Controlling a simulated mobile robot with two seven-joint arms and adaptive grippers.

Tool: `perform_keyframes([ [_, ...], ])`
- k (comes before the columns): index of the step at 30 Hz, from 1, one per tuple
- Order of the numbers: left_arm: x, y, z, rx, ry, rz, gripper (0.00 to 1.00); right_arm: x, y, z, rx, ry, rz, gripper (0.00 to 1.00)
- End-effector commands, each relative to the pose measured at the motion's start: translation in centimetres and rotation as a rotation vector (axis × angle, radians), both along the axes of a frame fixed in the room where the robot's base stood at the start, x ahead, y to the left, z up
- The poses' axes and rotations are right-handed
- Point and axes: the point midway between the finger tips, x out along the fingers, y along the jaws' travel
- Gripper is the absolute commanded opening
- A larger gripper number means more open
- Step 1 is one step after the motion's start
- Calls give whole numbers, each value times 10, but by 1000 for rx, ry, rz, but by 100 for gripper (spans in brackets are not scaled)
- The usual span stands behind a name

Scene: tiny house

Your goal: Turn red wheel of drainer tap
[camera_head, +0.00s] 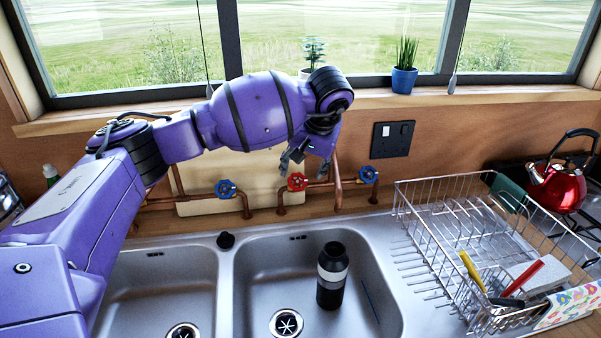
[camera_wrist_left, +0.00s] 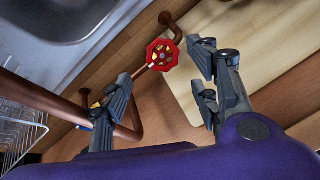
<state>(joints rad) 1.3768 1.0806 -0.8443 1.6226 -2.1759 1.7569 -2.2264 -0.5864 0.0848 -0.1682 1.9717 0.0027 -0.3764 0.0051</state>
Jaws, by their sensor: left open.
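The red wheel (camera_head: 297,181) sits on a copper pipe behind the right sink basin, in the middle of the head view. My left gripper (camera_head: 305,161) hangs just above it, fingers pointing down. In the left wrist view the red wheel (camera_wrist_left: 162,55) lies beyond the open fingertips, between their lines and nearer the right-hand fingers. My left gripper (camera_wrist_left: 165,85) is open and empty there, and no contact with the wheel shows. My right gripper is in neither view.
Blue wheels stand on the pipes to the left (camera_head: 226,188) and right (camera_head: 369,174). A black bottle (camera_head: 332,275) stands in the right basin. A wire dish rack (camera_head: 420,235) is at the right, with a red kettle (camera_head: 562,188) behind it. A wall socket (camera_head: 392,139) is close by.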

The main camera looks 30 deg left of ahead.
Motion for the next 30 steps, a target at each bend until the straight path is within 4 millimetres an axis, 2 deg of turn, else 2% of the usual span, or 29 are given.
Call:
perform_keyframes([
  [5,4,6,-15,0,3,1,55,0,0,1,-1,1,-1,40],
  [15,20,22,-60,-2,1,1,55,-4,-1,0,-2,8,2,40],
  [21,23,26,-68,0,-1,1,55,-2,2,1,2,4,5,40],
  [27,23,26,-69,0,-1,0,55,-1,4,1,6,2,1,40],
  [30,23,26,-69,0,-1,0,44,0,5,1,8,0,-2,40],
])
